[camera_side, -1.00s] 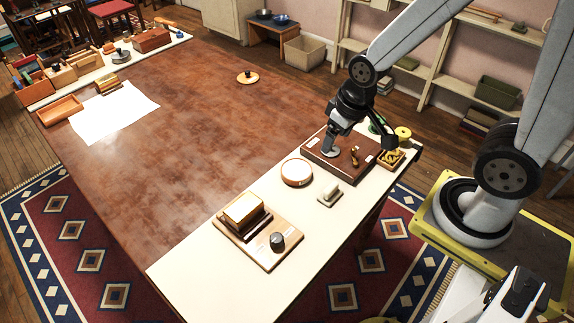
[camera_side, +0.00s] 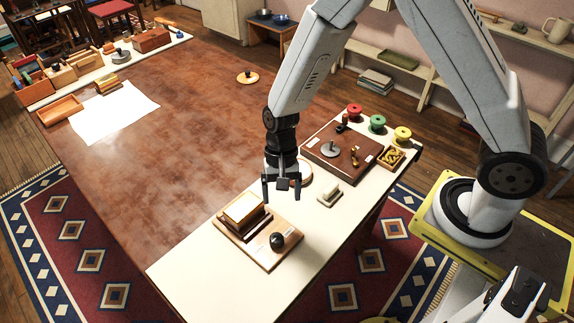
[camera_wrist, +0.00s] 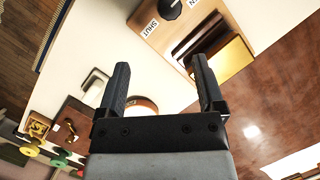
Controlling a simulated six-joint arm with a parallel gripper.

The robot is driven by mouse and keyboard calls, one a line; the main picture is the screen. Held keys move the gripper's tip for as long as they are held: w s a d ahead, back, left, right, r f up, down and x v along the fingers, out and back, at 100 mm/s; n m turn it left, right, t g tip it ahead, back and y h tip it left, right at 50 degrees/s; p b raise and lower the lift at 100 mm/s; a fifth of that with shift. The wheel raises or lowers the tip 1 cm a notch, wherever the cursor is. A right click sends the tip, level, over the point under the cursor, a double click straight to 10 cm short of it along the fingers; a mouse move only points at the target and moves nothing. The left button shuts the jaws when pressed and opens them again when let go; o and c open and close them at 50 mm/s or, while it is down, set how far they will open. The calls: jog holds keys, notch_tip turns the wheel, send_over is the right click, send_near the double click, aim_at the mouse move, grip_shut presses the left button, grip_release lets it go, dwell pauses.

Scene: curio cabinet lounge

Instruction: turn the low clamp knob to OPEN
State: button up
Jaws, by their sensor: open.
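The low clamp knob (camera_side: 277,241) is a dark round knob on a wooden board (camera_side: 262,259) near the front of the cream strip. In the wrist view the knob (camera_wrist: 171,8) is partly cut off at the top edge, with a SHUT label (camera_wrist: 150,28) and a partly seen label ending in N beside it. A dark clamp block with a pale yellow top (camera_side: 243,209) stands on the same board. My gripper (camera_side: 281,193) is open and empty, pointing down. It hangs above the cream strip, behind the knob and clear of it.
A round wooden-rimmed dish lies behind my gripper, next to a small pale block (camera_side: 330,194). A brown board with a metal disc (camera_side: 330,149) and levers sits farther back, near red, green and yellow spools (camera_side: 377,122). The brown tabletop (camera_side: 180,140) at left is largely clear.

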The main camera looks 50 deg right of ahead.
aim_at(277, 237)
jog(key=shift+a+f+m+g+y, duration=0.35)
jog(key=shift+a+f+m, duration=0.35)
jog(key=shift+a+f, duration=0.6)
jog(key=shift+d+f, duration=0.15)
jog(key=shift+x, duration=3.85)
jog(key=shift+d, duration=0.1)
grip_shut()
